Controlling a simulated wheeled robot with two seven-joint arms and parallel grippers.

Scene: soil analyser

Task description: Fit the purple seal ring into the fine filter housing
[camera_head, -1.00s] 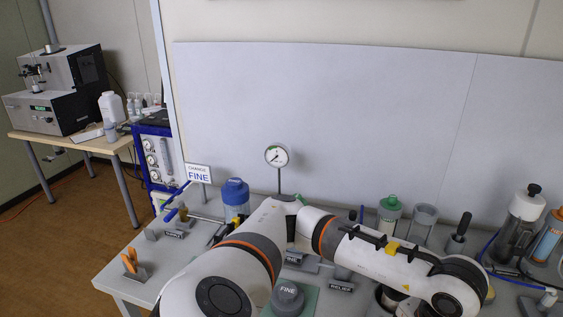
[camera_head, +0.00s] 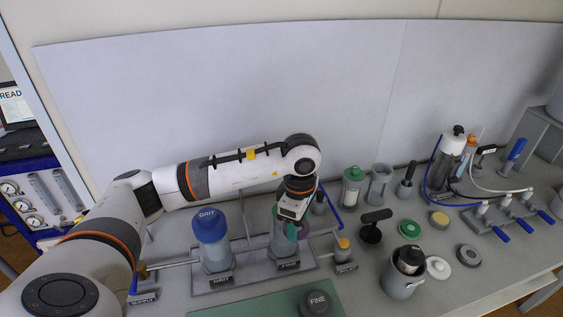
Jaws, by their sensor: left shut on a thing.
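My left gripper (camera_head: 293,229) points down over the fine filter housing (camera_head: 284,248), the clear cylinder behind the FINE label. It is shut on the purple seal ring (camera_head: 304,229), which shows only as a small purple patch at the right of the fingers, near the housing's top. The gripper hides most of the ring and the rim, so I cannot tell whether the ring touches the housing. The grey FINE cap (camera_head: 318,302) lies on the green mat (camera_head: 262,307) in front. My right gripper is not in view.
The blue-capped GRIT housing (camera_head: 211,240) stands left of the fine housing. Further right are a black-handled tool (camera_head: 373,226), a grey pot (camera_head: 400,283), a green disc (camera_head: 410,229) and a grey ring (camera_head: 468,255).

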